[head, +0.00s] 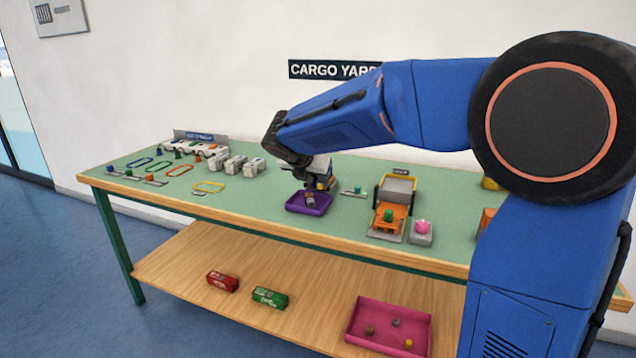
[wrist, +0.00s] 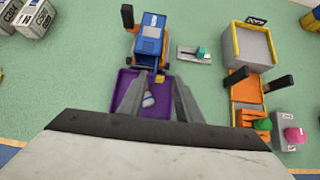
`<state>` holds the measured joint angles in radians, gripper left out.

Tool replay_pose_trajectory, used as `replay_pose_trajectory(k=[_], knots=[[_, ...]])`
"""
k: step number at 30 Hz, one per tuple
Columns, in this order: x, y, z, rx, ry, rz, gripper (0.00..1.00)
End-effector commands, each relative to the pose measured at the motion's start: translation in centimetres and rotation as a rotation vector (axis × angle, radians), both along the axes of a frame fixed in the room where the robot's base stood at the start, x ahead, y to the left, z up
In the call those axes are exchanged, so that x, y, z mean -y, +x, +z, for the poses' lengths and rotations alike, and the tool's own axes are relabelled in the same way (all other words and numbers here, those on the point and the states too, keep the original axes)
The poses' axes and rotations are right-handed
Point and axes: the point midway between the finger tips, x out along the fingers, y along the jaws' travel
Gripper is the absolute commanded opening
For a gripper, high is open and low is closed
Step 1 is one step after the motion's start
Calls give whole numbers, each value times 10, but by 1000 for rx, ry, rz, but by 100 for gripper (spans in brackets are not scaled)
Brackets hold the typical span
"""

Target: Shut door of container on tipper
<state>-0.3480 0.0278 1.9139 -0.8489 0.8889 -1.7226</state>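In the wrist view a blue box-shaped body (wrist: 149,45), probably the container on the tipper, sits on a small vehicle with orange parts at the far edge of a purple tray (wrist: 122,92). Its door cannot be clearly told apart. My gripper (wrist: 158,78) is open, its two grey fingers apart over the purple tray, on the near side of the blue body. In the head view my gripper (head: 308,172) hides most of the vehicle behind the purple tray (head: 308,207).
Right of the tray stands an orange vehicle (head: 390,214) with a grey bed and green block, beside a pink piece on a grey block (head: 421,231). A small plate with a teal block (wrist: 200,53) lies between. Grey-white boxes (head: 235,165) stand left; green tabletop is clear between.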

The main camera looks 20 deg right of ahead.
Motion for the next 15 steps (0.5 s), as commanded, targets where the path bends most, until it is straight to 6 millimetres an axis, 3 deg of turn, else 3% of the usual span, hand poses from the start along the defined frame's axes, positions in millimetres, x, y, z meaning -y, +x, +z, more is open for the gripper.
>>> replay_pose_trajectory(k=[6, 15], knots=[[7, 9, -12, -1, 1, 0, 31], [7, 10, -13, 0, 1, 1, 31]])
